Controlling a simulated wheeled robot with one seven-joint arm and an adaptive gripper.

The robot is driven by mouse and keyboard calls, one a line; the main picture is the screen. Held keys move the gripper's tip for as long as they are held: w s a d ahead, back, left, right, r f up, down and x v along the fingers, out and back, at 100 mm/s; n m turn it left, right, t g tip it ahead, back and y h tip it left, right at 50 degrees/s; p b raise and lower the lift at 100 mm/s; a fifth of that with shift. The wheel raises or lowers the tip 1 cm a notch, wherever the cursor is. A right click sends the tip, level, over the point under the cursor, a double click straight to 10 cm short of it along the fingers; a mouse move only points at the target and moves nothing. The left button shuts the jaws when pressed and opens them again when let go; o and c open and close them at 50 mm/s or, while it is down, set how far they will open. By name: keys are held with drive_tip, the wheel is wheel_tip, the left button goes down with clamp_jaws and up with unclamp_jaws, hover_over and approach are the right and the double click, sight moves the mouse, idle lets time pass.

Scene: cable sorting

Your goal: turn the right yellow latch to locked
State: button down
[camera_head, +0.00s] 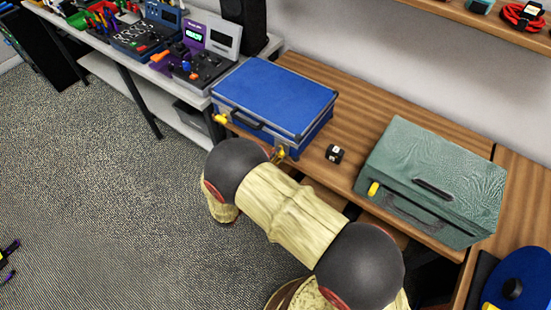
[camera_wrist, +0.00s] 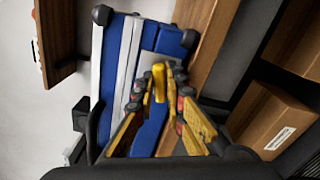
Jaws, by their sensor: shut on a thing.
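The blue case (camera_head: 278,88) lies closed on the wooden table, with metal edges and a dark front handle (camera_head: 246,119). Its left yellow latch (camera_head: 220,118) sticks out at the front left. The right yellow latch (camera_head: 281,153) is at the front right corner, close beside my dark wrist. In the wrist view the right yellow latch (camera_wrist: 158,82) stands between the fingertips of my gripper (camera_wrist: 164,90), which is shut on it. The blue case (camera_wrist: 110,62) fills the area behind. My arm hides the fingers in the head view.
A green case (camera_head: 435,170) with a yellow latch stands to the right on the table. A small black box (camera_head: 334,154) lies between the cases. Electronic devices (camera_head: 190,60) crowd the bench at the left. Wooden tabletop (camera_head: 360,110) is bare behind the black box.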

drive_tip(key=shift+f+m+b, duration=0.15)
drive_tip(key=shift+m+b, duration=1.1)
drive_tip(key=shift+m, duration=0.35)
drive_tip(key=c, duration=1.8)
unclamp_jaws()
drive_tip(key=shift+c, duration=0.2)
drive_tip(key=shift+s, duration=0.1)
drive_tip(key=v, duration=1.2)
